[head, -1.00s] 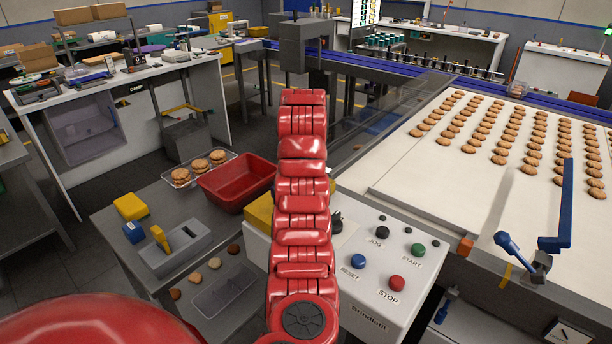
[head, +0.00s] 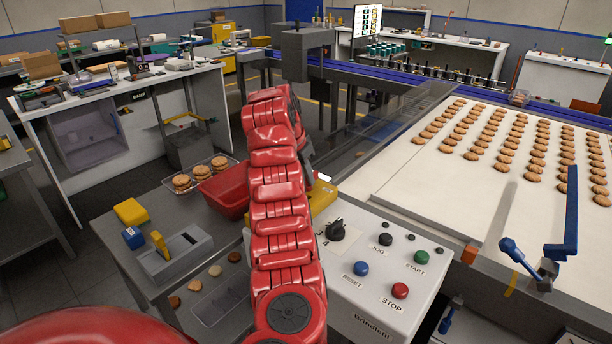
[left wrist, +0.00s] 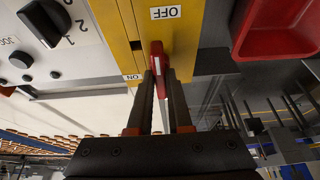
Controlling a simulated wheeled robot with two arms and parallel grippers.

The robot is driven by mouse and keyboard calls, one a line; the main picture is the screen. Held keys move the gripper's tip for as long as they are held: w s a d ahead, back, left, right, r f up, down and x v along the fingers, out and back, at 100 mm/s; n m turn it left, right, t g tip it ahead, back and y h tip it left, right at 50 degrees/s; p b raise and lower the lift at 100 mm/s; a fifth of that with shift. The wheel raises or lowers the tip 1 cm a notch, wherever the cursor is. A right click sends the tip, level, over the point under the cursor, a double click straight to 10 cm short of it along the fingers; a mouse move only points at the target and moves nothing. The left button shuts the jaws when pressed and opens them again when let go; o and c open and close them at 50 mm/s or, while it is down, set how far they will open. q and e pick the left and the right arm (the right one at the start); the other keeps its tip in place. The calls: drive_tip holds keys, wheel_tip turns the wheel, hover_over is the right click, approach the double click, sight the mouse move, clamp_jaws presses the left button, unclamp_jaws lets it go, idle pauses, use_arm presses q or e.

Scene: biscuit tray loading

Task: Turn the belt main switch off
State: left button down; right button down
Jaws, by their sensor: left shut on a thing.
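The yellow switch box (head: 322,196) stands behind the grey control panel, partly hidden by my red left arm. In the left wrist view the yellow box (left wrist: 185,45) carries an OFF label (left wrist: 166,12) and an ON label (left wrist: 132,77). My left gripper (left wrist: 160,78) is shut on the red switch lever (left wrist: 157,62), which sits between its fingertips. The lever lies between the two labels; I cannot tell its exact setting. In the head view the lever and fingertips are hidden behind my arm. My right gripper is not in view.
The control panel has a black knob (head: 338,230) and RESET (head: 361,268), STOP (head: 400,291) and START (head: 421,257) buttons close to my arm. A red bin (head: 225,190) is left of the box. The belt (head: 400,185) with biscuit rows lies to the right.

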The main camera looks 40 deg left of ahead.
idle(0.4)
use_arm(q)
drive_tip(key=c, duration=0.8)
unclamp_jaws()
drive_tip(key=shift+c, duration=0.2)
drive_tip(key=shift+r, duration=0.15)
drive_tip(key=v, duration=0.5)
drive_tip(key=shift+d+r+p, duration=0.1)
drive_tip(key=shift+r+p, duration=0.2)
drive_tip(key=shift+r, duration=0.1)
drive_tip(key=p+v, duration=1.1)
drive_tip(key=p, duration=0.2)
drive_tip(key=shift+s+r, duration=0.15)
drive_tip(key=shift+r, duration=0.05)
drive_tip(key=shift+f, duration=0.1)
